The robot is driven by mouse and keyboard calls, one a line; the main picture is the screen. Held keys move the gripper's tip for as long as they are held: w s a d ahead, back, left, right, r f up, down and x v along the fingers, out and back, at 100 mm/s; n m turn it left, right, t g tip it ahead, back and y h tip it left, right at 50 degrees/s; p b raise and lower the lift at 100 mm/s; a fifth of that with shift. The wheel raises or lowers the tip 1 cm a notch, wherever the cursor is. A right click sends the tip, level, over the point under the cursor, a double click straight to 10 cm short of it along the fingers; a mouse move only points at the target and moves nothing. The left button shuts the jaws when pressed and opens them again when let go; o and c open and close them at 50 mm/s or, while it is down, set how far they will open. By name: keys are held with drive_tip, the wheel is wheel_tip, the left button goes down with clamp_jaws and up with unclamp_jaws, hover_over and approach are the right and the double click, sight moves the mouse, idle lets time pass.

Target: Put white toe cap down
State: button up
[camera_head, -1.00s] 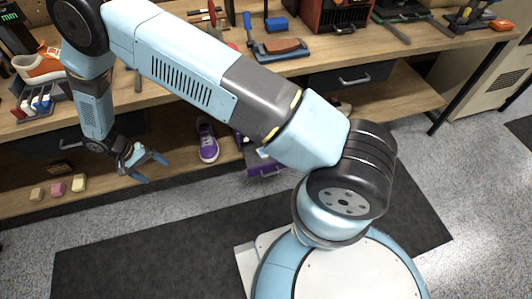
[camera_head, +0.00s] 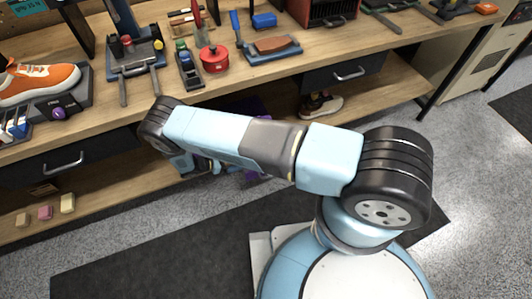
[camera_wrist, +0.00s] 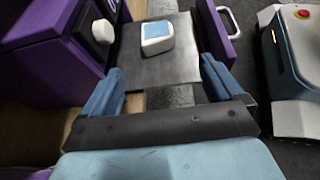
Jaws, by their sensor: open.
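In the wrist view a small white piece with a pale blue face (camera_wrist: 157,38), which may be the white toe cap, lies on a grey surface inside an open purple drawer (camera_wrist: 215,30). My gripper (camera_wrist: 162,72) is open. Its two blue fingers are wide apart, and the white piece sits beyond their tips, clear of both. In the head view my arm hides most of the gripper and the drawer. Only bits of purple show behind the arm.
A purple cabinet (camera_wrist: 50,50) with a white knob (camera_wrist: 103,32) stands close on the left in the wrist view. In the head view, an orange sneaker (camera_head: 40,80) and tools are on the workbench (camera_head: 215,90). A dark sneaker (camera_head: 320,105) is on the lower shelf.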

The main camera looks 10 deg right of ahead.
drive_tip(key=x, duration=1.4)
drive_tip(key=shift+w+d+r, duration=0.15)
drive_tip(key=shift+w+d, duration=0.1)
drive_tip(key=shift+w, duration=0.05)
drive_tip(key=shift+c, duration=0.2)
drive_tip(key=c, duration=1.1)
